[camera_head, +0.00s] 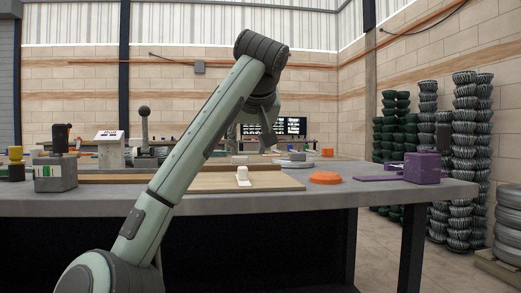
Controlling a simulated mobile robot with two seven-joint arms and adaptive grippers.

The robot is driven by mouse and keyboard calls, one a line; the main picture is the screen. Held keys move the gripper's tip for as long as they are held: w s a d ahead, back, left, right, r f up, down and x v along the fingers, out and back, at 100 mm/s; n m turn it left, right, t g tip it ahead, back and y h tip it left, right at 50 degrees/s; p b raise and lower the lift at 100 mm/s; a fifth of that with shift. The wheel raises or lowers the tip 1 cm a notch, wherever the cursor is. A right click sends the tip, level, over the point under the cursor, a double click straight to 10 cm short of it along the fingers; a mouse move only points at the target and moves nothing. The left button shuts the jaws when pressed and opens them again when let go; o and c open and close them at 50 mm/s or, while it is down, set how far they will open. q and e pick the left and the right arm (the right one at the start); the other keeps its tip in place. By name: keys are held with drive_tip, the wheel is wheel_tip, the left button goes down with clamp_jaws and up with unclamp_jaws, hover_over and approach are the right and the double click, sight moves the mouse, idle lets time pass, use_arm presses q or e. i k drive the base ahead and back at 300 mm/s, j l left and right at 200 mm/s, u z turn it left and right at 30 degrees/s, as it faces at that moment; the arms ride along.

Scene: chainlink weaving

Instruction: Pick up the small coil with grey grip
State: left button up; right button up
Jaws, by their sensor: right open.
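A low, round light-grey disc (291,164) with a small grey block on top lies on the far part of the workbench, just right of centre. It may be the small coil with grey grip; at this size I cannot be sure. My right gripper (251,143) hangs downward above the bench, left of that disc and apart from it. It is open, and I see nothing held between its fingers. Part of it is hidden behind its own arm. My left gripper does not show.
A white piece (243,177) stands on a wooden board (275,182) below my gripper. An orange disc (325,178) and a purple block (422,168) are to the right. A grey block (55,175) and a lever device (144,125) stand left on the grey workbench (340,200).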

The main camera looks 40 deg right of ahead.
sight(295, 161)
drive_tip(key=z, duration=1.45)
